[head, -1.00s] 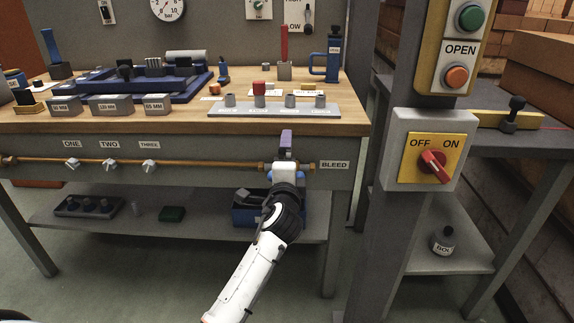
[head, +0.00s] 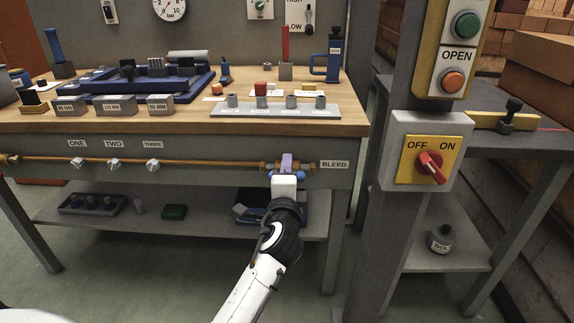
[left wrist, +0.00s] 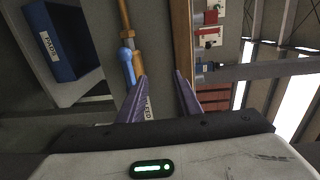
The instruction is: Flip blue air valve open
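The blue air valve sits on the brass pipe (head: 215,164) beside the BLEED label (head: 334,164). In the head view my left gripper (head: 287,160) covers most of it. In the left wrist view the blue valve handle (left wrist: 129,66) lies along the brass pipe (left wrist: 124,15), beside the tip of the picture-left finger. My left gripper's two purple fingers (left wrist: 163,77) are apart with nothing seen held between them. Whether a finger touches the handle cannot be told. My right gripper is out of view.
The workbench (head: 190,122) carries labelled blocks and a grey peg strip (head: 275,111) above the pipe. A shelf (head: 190,222) below holds a blue bin (head: 320,206). A post with a red OFF/ON switch (head: 431,168) stands to the right.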

